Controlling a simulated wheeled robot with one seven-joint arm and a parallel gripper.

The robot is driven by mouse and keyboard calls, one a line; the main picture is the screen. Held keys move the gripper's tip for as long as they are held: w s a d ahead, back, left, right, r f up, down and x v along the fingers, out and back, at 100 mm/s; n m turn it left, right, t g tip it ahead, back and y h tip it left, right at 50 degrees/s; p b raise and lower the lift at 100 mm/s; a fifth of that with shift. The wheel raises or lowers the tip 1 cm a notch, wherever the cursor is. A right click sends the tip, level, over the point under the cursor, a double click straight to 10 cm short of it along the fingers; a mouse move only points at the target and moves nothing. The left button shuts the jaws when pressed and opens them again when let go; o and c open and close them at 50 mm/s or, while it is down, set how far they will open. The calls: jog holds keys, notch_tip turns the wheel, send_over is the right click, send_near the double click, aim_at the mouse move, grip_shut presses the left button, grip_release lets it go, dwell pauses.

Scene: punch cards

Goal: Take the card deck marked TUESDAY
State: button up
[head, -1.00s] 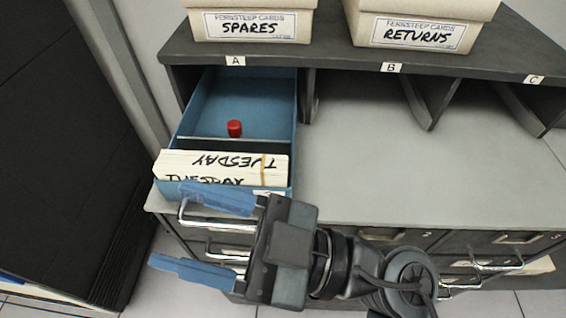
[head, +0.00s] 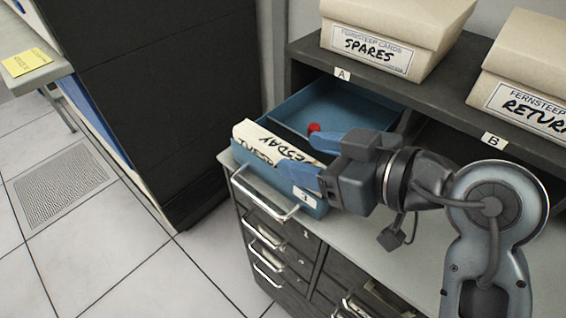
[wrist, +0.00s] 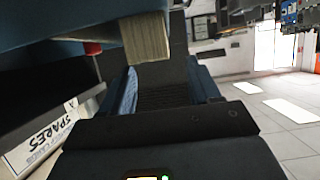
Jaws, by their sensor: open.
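The TUESDAY deck (head: 262,147) is a thick cream block of cards with black lettering. It stands at the front of the open blue drawer (head: 370,96) under label A. My gripper (head: 303,157) is open at the drawer's right side, its blue fingers pointing left at the deck's right end. The near finger hides part of the deck's lettering. In the wrist view the deck's end (wrist: 147,38) shows above and beyond my gripper (wrist: 166,80). I cannot tell whether the fingers touch the deck.
A red cap-like piece (head: 314,128) lies in the drawer behind the deck. The SPARES box (head: 385,40) and RETURNS box (head: 525,85) stand on the shelf above. A dark cabinet (head: 150,90) stands to the left. The floor (head: 130,240) in front is clear.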

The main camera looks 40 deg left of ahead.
aim_at(281, 148)
jog(key=x, duration=0.5)
jog(key=shift+w, duration=0.1)
grip_shut()
dwell(0.5)
